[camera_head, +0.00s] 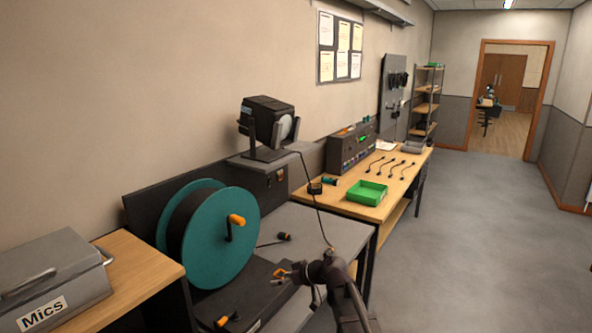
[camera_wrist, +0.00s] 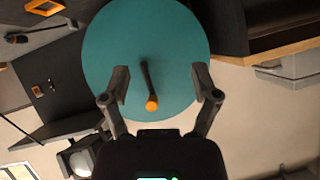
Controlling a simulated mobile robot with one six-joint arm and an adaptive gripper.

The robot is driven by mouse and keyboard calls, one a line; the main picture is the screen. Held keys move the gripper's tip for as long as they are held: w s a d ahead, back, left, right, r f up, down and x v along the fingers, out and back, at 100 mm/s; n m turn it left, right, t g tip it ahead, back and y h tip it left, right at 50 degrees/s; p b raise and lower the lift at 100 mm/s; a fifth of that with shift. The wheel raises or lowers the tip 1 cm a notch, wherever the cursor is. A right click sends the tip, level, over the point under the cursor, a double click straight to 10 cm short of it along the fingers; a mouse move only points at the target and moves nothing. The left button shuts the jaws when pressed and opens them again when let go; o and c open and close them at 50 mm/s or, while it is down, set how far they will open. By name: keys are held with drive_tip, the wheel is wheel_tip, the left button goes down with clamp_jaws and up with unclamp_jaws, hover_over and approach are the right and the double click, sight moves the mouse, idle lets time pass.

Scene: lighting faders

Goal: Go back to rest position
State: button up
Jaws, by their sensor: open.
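My gripper (camera_head: 290,276) is over the bench by the cable reel in the head view, at the end of my dark arm. In the wrist view my gripper (camera_wrist: 160,84) is open, with its two fingers spread wide and nothing between the pads. The teal cable reel (camera_head: 210,255) stands on the lower bench, facing me. Its disc (camera_wrist: 185,50) fills the middle of the wrist view. The reel's black crank with an orange knob (camera_head: 237,219) shows on the disc. In the wrist view the orange knob (camera_wrist: 152,104) appears between the fingers, apparently beyond them.
A stage lamp (camera_head: 265,125) sits on a shelf behind, with a cable hanging down. A grey Mics case (camera_head: 50,280) is on the left bench. A green tray (camera_head: 367,192) and several cables lie on the wooden bench. The floor (camera_head: 470,240) at right is clear.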

drive_tip(key=s+d+f+m+g+h, duration=0.2)
drive_tip(key=s+d+f+m+h, duration=0.2)
drive_tip(key=s+d, duration=0.6)
drive_tip(key=s+d+f+m+g+h, duration=0.3)
drive_tip(key=s+d+f+m+h, duration=0.2)
drive_tip(key=s+d, duration=0.5)
drive_tip(key=shift+s+d+m+h, duration=0.15)
drive_tip(key=shift+d+m+h, duration=0.15)
drive_tip(key=shift+d+h, duration=0.5)
